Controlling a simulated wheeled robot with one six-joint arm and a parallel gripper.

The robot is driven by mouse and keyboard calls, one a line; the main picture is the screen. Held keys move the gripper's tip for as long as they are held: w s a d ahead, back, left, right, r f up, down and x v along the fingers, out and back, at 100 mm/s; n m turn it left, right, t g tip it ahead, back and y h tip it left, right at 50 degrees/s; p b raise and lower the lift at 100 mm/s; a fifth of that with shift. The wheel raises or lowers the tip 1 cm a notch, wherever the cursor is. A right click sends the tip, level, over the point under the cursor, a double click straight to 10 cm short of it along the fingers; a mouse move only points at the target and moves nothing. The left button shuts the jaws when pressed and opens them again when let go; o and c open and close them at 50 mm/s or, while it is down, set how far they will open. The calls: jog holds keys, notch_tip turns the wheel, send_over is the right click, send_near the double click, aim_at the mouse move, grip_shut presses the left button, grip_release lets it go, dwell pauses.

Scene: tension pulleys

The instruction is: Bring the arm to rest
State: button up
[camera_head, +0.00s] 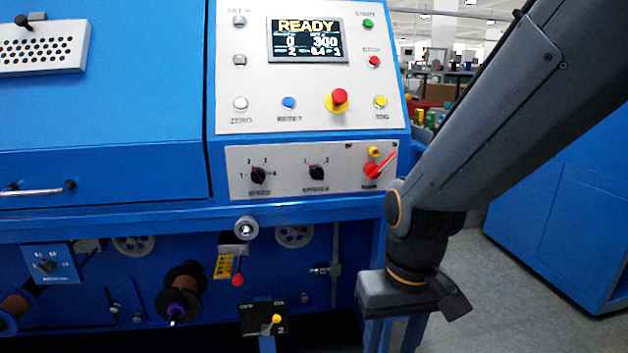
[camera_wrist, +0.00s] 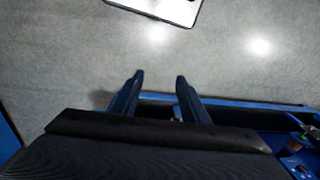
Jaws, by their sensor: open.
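My gripper (camera_wrist: 158,82) points down over the grey floor in the wrist view, its two fingers apart and nothing between them. In the head view my dark grey arm reaches down from the upper right, with the wrist in front of the right end of the blue machine (camera_head: 110,215). The machine's control panel (camera_head: 310,110) stands left of my arm, with a screen reading READY. The gripper touches nothing that I can see.
A red-handled switch (camera_head: 375,169) sits close to the left of my arm. Spools, a red-knobbed lever (camera_head: 238,279) and a yellow-tipped switch (camera_head: 276,319) are on the machine's lower front. A blue cabinet (camera_head: 570,210) stands at the right. Bare floor (camera_head: 500,290) lies between.

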jog(key=s+d+r+m+p, duration=0.1)
jog(key=s+d+r+p, duration=0.1)
jog(key=d+r+p, duration=0.5)
jog(key=r+p, duration=0.1)
jog(key=p, duration=0.2)
jog(key=shift+d+r+m+h, duration=0.15)
jog(key=shift+m+h, duration=0.15)
jog(key=shift+m, duration=0.1)
dwell(0.5)
